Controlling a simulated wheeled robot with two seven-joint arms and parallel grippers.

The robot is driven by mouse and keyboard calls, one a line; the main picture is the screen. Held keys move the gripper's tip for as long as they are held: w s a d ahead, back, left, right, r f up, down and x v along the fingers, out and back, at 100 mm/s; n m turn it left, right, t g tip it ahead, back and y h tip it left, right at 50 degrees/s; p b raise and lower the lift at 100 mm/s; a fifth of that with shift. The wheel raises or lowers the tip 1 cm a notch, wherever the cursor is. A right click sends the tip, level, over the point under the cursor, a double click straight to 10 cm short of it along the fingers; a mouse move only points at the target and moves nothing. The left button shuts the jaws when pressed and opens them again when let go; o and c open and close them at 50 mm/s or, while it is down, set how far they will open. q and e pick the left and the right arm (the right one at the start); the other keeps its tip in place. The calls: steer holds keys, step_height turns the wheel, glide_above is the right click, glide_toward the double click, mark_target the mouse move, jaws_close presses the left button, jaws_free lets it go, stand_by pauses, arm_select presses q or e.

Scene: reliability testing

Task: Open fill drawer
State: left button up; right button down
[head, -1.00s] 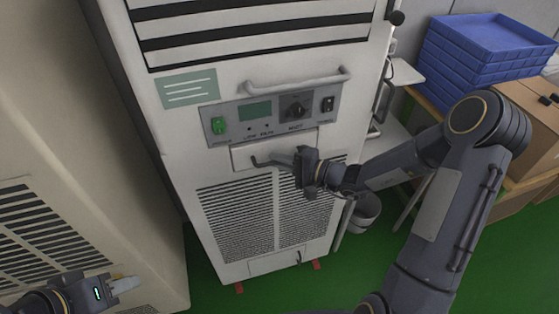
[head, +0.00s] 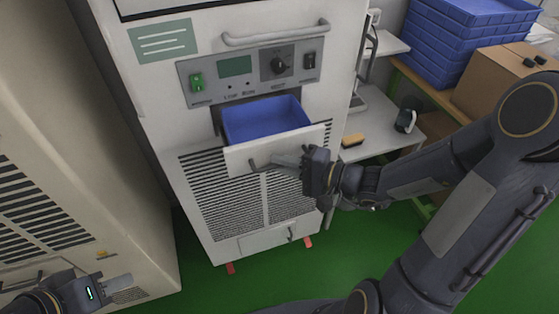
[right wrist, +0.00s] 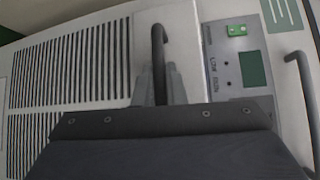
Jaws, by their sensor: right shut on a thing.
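The fill drawer (head: 238,160) stands pulled out from the white cabinet (head: 160,100), below its control panel. Its blue inside (head: 262,120) shows from above and looks empty. My right gripper (head: 290,160) is shut on the dark drawer handle (head: 259,164) at the handle's right part. In the right wrist view the handle (right wrist: 158,45) runs between the two grey fingers of the gripper (right wrist: 161,85). My left gripper (head: 117,283) is at the lower left, away from the drawer; its fingers are seen too edge-on to tell their opening.
A fixed grey bar handle (head: 290,35) is above the control panel (head: 250,70). A beige cabinet (head: 70,120) stands close on the left. A side table (head: 375,130), blue trays (head: 440,45) and a cardboard box (head: 500,80) are at the right. Green floor is clear in front.

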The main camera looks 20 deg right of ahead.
steer(key=shift+w, duration=0.1)
steer(key=c, duration=1.5)
jaws_free()
steer(key=v, duration=0.8)
steer(key=shift+b, duration=0.35)
steer(key=shift+a, duration=0.1)
